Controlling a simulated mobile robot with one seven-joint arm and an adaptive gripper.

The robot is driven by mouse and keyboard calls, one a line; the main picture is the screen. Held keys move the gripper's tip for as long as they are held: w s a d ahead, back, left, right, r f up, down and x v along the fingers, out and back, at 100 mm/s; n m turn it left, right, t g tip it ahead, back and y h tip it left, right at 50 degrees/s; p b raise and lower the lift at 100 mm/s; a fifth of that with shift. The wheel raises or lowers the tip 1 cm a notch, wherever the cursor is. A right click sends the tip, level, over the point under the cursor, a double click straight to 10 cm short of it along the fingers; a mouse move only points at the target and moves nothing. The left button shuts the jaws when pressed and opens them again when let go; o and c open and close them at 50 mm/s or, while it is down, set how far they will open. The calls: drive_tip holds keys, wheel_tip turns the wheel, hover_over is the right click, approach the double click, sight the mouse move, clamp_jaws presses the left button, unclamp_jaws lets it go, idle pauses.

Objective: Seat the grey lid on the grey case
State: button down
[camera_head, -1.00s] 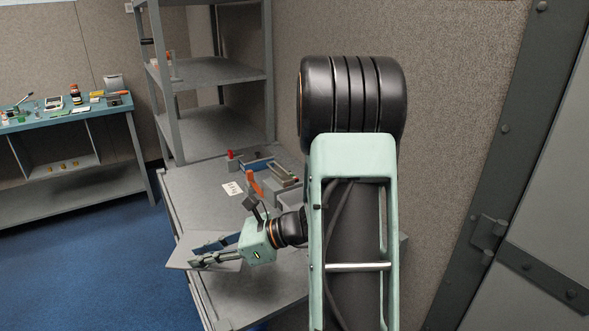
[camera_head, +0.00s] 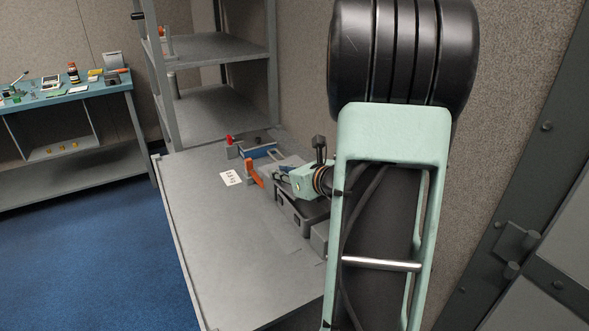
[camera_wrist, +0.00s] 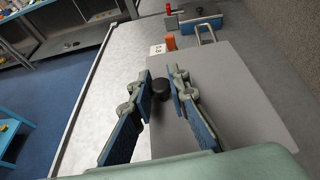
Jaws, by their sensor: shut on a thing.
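The grey lid (camera_wrist: 235,105) is a flat plate with a round black knob (camera_wrist: 160,88), and it fills much of the wrist view. My gripper (camera_wrist: 163,76) is shut on this knob, one finger on each side. In the head view my gripper (camera_head: 280,172) is over the grey case (camera_head: 290,214), a dark box with latches on its front. My arm hides part of the case, and the lid is hard to make out there. The lid covers what lies under it in the wrist view. I cannot tell whether the lid touches the case.
An orange handle (camera_head: 253,173) stands just left of the case, beside a white label (camera_head: 231,178). A red knob (camera_head: 229,140) and a blue block (camera_head: 258,152) are behind. The grey bench top (camera_head: 215,240) is clear at the front left. A wall rises on the right.

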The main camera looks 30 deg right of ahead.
drive_tip(key=d, duration=0.1)
drive_tip(key=d+m+h, duration=0.1)
drive_tip(key=s+d+h, duration=0.1)
drive_tip(key=shift+d+r, duration=0.2)
drive_tip(key=shift+r, duration=0.05)
drive_tip(key=shift+f+b, duration=1.75)
drive_tip(key=shift+f, duration=0.7)
drive_tip(key=shift+r, duration=0.15)
drive_tip(key=shift+f+b, duration=1.7)
drive_tip(key=shift+b, duration=0.65)
drive_tip(key=c, duration=1.8)
unclamp_jaws()
drive_tip(key=shift+o, duration=0.2)
drive_tip(key=shift+s, duration=0.1)
